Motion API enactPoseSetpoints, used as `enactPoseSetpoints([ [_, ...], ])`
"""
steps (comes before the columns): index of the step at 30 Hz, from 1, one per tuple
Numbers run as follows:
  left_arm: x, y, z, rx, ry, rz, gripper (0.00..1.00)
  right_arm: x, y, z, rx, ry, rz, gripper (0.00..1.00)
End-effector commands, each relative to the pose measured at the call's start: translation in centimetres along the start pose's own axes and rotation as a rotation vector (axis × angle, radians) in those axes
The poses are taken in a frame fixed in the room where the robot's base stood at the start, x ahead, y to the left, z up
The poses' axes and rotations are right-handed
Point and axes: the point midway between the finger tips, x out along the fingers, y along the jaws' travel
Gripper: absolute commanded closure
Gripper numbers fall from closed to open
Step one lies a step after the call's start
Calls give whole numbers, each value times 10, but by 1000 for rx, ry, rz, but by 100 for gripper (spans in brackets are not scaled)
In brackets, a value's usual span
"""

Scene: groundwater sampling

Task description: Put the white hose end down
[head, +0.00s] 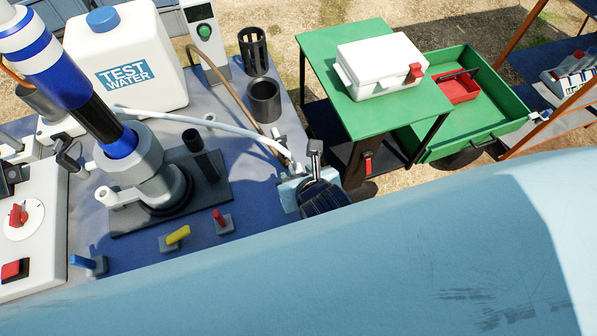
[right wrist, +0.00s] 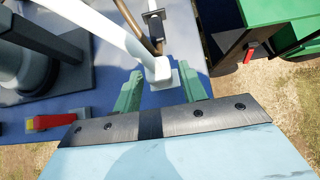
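The white hose (head: 215,124) curves over the blue table from the white tank side towards the table's right edge. Its end (head: 292,165) is at my right gripper (head: 303,180). In the right wrist view the white hose end (right wrist: 159,68) lies between the two green fingertips of my right gripper (right wrist: 160,82). The fingers are apart, with a gap visible on both sides of the hose end. A small pale plate shows beneath or just beside the hose end; I cannot tell whether they touch. My left gripper is not in view.
A brown hose (head: 235,92) runs close by. A grey pump base (head: 130,222), a red-handled valve (head: 221,221) and a yellow-handled valve (head: 177,236) stand left of the gripper. A green cart (head: 325,55) stands to the right. A black holder (head: 263,98) stands behind.

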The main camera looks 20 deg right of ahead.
Motion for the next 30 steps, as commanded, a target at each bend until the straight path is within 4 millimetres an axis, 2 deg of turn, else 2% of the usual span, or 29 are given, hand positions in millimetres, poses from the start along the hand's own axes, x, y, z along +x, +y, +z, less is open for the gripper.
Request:
enactPoseSetpoints([
  [9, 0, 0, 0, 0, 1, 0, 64, -1, 0, 1, 0, -1, 0, 53],
  [14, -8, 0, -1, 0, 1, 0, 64, -11, 0, 12, 2, -3, 0, 53],
  [30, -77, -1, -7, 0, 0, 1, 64, -100, 0, 12, -1, 2, 0, 53],
])
